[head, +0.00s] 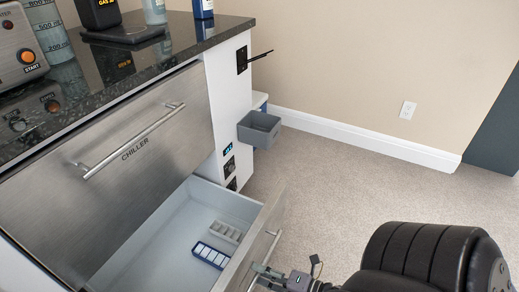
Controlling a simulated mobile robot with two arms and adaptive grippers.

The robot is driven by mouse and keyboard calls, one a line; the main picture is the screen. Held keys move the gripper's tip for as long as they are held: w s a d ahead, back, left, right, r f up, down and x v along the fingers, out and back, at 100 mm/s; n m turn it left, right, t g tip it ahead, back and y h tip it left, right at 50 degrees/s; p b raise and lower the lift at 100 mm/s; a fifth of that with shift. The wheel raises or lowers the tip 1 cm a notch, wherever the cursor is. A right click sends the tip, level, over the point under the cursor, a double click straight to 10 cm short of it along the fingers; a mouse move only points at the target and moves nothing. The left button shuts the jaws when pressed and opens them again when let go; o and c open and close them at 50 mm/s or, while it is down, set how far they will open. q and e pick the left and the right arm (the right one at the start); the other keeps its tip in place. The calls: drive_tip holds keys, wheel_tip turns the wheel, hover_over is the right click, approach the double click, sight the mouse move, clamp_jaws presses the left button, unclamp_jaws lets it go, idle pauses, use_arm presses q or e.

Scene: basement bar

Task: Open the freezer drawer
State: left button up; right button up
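The lower drawer (180,238) under the one labelled CHILLER is pulled out, and I see down into its pale interior. Its own label is not visible; it appears to be the freezer drawer. Its steel front (254,240) faces right, with a bar handle (268,250) on its outer side. My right gripper (262,272) is at the lower part of this handle, at the bottom edge of the picture. The fingertips overlap the handle, and I cannot tell whether they are closed around it. My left gripper is not in view.
The chiller drawer (120,165) above is shut. A grey tray (228,231) and a blue-and-white tray (211,255) lie in the open drawer. A grey bin (259,129) hangs off the cabinet's end.

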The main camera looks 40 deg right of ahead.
drive_tip(key=v, duration=1.1)
drive_tip(key=shift+f, duration=0.1)
